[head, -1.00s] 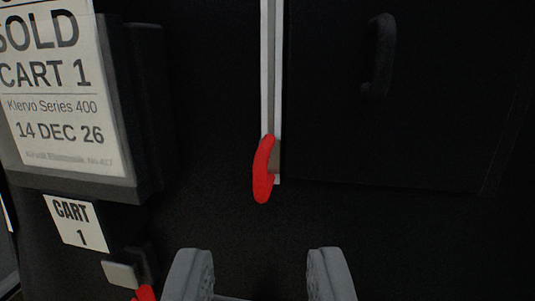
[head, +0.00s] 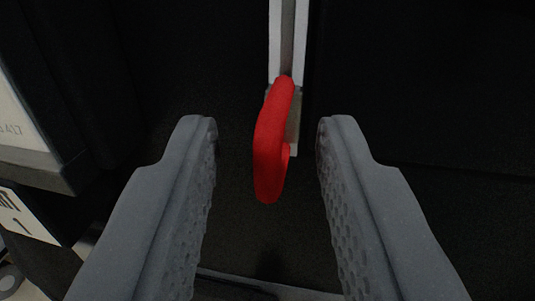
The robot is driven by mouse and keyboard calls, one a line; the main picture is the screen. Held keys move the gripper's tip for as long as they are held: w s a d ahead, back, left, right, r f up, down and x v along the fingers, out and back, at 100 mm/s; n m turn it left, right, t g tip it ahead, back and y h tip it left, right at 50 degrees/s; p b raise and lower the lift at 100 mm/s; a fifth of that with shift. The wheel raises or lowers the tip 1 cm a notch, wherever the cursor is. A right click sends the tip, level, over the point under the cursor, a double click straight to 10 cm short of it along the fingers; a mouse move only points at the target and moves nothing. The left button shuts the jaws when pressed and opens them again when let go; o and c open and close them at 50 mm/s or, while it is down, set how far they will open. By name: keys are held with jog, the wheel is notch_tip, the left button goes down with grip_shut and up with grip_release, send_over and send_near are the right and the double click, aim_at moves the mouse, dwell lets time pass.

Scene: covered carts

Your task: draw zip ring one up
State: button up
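The red zip ring (head: 270,145) hangs from the metal slider at the lower end of a pale vertical zip track (head: 288,40) on the black cover. My gripper (head: 268,135) is open, with one grey textured finger on each side of the ring. There is a visible gap between each finger and the ring, and neither appears to touch it. The ring is upright and slightly tilted.
A sign holder (head: 35,165) with a printed sheet stands out from the cover at the left. A white cart label (head: 25,215) with a "1" is below it. The black cover right of the zip is clear.

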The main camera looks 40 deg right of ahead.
grip_shut()
notch_tip(320, 180, up, 14)
jog(key=p, duration=0.6)
jog(key=shift+r+p, duration=0.2)
jog(key=shift+p, duration=0.2)
jog(key=shift+o, duration=0.3)
grip_release()
jog(key=shift+f, duration=0.1)
